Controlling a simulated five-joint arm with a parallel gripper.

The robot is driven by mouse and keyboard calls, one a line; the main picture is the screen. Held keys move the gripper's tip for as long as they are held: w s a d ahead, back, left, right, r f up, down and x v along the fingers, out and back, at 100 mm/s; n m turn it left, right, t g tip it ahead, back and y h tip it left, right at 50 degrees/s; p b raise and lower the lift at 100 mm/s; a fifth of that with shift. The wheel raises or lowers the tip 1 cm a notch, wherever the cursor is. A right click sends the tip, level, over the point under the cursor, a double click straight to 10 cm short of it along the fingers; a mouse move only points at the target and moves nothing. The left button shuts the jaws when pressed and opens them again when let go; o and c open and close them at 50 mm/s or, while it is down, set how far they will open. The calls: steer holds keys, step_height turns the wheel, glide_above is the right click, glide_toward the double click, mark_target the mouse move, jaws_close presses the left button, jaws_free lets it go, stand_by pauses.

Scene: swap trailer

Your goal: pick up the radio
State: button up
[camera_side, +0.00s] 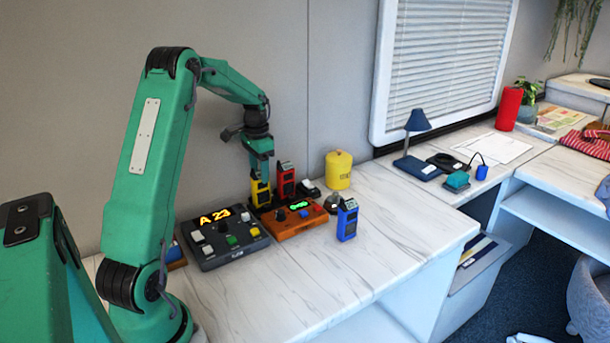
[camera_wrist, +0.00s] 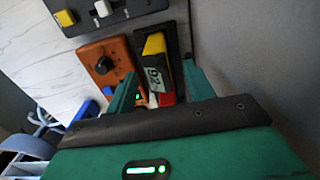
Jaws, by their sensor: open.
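Three handheld radios show in the side view. A yellow radio (camera_side: 260,194) and a red radio (camera_side: 286,181) stand side by side at the back of the table, and a blue radio (camera_side: 347,221) stands apart to their right. My gripper (camera_side: 259,166) points down, directly over the yellow radio. In the wrist view my open gripper (camera_wrist: 160,84) has its two green fingers on either side of the yellow radio (camera_wrist: 154,44), which bears a pale label. Some red shows beside it. I cannot tell whether the fingers touch the radio.
A dark panel (camera_side: 220,254) with a lit "A 23" display and an orange control box (camera_side: 296,227) sit in front of the radios. A yellow canister (camera_side: 338,170) stands behind to the right. The marble-topped table (camera_side: 410,230) is clear toward the right.

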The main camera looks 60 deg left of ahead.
steer(key=shift+d+f, duration=0.1)
steer(key=shift+f, duration=1.95)
steer(key=shift+s, duration=0.1)
steer(key=shift+r, duration=0.1)
jaws_close()
steer(key=shift+r, duration=0.45)
step_height(320, 180, up, 3)
steer(key=shift+r, duration=0.1)
steer(key=w+d+r, duration=0.2)
steer(key=d+r, duration=0.5)
steer(key=d, duration=0.4)
steer(key=shift+d, duration=0.25)
